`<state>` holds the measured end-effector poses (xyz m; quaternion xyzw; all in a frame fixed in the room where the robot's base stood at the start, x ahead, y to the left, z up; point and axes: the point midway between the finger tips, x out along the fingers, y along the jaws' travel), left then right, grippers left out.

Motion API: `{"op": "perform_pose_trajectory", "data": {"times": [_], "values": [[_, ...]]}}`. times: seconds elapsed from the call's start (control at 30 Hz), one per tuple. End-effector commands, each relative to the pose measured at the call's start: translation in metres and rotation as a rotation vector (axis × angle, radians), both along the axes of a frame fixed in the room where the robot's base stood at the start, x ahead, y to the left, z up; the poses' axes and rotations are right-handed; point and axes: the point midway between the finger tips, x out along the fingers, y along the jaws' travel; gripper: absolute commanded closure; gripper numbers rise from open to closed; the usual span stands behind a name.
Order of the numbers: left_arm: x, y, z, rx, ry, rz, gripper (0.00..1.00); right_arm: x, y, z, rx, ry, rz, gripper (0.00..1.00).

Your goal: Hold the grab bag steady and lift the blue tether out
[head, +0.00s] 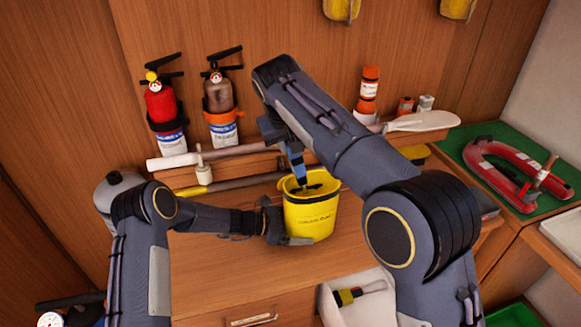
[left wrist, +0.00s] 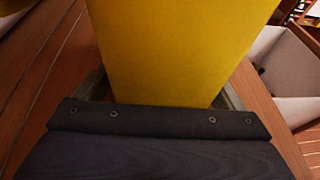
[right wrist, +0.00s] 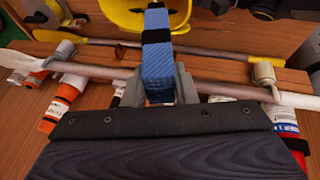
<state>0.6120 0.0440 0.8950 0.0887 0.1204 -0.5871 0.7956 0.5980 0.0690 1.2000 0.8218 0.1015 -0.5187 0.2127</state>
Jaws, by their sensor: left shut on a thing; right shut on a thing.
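The yellow grab bag (head: 311,217) stands upright on the wooden counter, its open top facing up. My left gripper (head: 287,232) is shut on the bag's side low down; the bag's yellow wall (left wrist: 180,50) fills the left wrist view between the fingers. My right gripper (head: 284,146) is above the bag, shut on the blue tether (head: 299,170). In the right wrist view the folded blue webbing (right wrist: 158,68) with black bands sits between the fingers (right wrist: 160,88) and runs toward the bag's yellow rim (right wrist: 118,14). The tether's lower end is hidden in the bag.
Two fire extinguishers (head: 161,103) hang on the back wall. An orange canister (head: 368,88) and a paddle (head: 420,121) are at the back ledge. A red horseshoe-shaped object (head: 500,172) lies on green at right. A pale bin (head: 335,308) is in front. The counter's front is clear.

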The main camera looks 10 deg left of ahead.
Motion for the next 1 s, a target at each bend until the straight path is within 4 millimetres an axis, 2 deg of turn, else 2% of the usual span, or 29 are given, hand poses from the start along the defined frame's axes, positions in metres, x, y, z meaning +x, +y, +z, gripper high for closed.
{"op": "perform_pose_trajectory", "data": {"times": [0.03, 0.07, 0.2, 0.3, 0.6, 0.97, 1.0], "values": [[0.0, 0.0, 0.0, -0.001, 0.0, 0.0, 0.23, 0.001, 0.001, 0.019, 0.005, -0.008, -0.001, 1.0], [0.0, 0.0, 0.0, -0.001, 0.0, -0.001, 0.23, 0.001, 0.001, 0.028, 0.005, -0.007, 0.0, 1.0], [0.0, 0.0, 0.0, -0.001, 0.0, -0.001, 0.23, 0.0, 0.001, 0.055, 0.003, -0.003, 0.0, 1.0], [0.0, 0.0, 0.0, -0.001, 0.0, -0.001, 0.23, 0.003, 0.001, 0.063, 0.0, -0.003, -0.003, 1.0], [0.0, 0.0, 0.0, 0.0, 0.0, 0.0, 0.23, 0.001, 0.0, 0.079, 0.0, -0.002, -0.001, 1.0], [0.0, 0.0, 0.0, 0.0, 0.0, 0.0, 0.23, 0.0, 0.0, 0.08, 0.001, -0.001, -0.001, 1.0], [0.0, 0.0, 0.0, 0.0, 0.0, 0.0, 0.06, 0.0, 0.0, 0.08, 0.001, -0.001, -0.001, 1.0]]}}
